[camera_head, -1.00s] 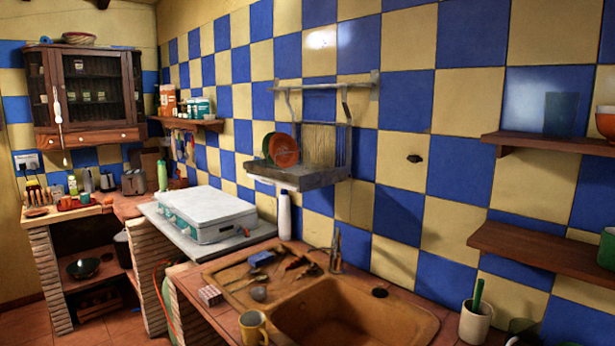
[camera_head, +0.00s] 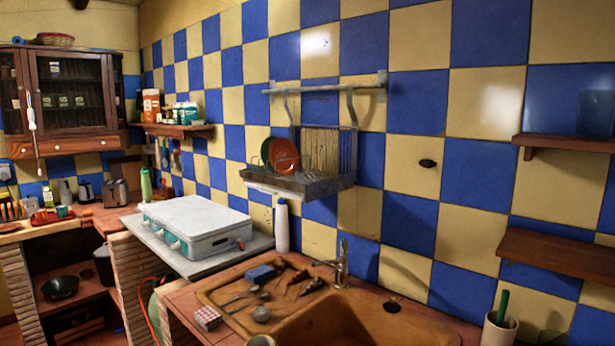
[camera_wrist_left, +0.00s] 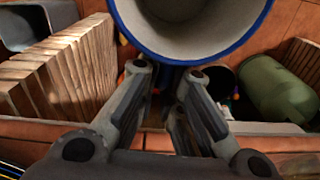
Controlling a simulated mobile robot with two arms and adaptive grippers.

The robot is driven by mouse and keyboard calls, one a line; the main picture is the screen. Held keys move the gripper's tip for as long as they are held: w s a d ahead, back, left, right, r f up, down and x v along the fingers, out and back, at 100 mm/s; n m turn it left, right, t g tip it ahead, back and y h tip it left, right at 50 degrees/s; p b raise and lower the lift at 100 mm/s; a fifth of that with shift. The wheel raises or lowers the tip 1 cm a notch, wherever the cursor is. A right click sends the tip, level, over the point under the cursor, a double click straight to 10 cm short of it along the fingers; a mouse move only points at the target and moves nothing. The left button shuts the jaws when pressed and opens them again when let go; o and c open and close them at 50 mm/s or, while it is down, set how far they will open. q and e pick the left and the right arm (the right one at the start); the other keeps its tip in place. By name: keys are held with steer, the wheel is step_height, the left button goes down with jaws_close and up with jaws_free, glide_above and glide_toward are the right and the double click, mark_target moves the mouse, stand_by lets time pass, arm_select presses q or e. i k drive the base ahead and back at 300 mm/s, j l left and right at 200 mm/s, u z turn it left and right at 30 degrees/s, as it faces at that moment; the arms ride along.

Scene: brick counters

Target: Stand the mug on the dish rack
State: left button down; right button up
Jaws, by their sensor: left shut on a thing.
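The mug (camera_wrist_left: 195,52) fills the top of the left wrist view, with a blue rim and a pale grey inside. My left gripper (camera_wrist_left: 163,76) is shut on it, and the fingers cover the gripped part. The dish rack (camera_head: 322,188) is a grey shelf with upright wires, hung on the tiled wall. A red-brown plate (camera_head: 284,155) and a dark green plate behind it stand at its left side. The right part of the rack looks free. My right gripper is in no view.
Below the rack are the sink (camera_head: 335,330), the tap (camera_head: 341,265) and loose utensils. A white bottle (camera_head: 282,228) stands under the rack. Wooden wall shelves (camera_head: 555,252) stick out at the right.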

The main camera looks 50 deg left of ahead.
mark_target(305, 176)
steer(key=j+z, duration=0.1)
steer(key=j, duration=0.35)
steer(key=k+j, duration=0.1)
steer(key=j, duration=0.4)
steer(key=j+z, duration=0.15)
steer(key=j, duration=0.3)
steer(key=k+j, duration=0.15)
steer(key=j, duration=0.3)
steer(key=k+j+z, duration=0.15)
steer(key=j, duration=0.3)
steer(key=i, duration=0.05)
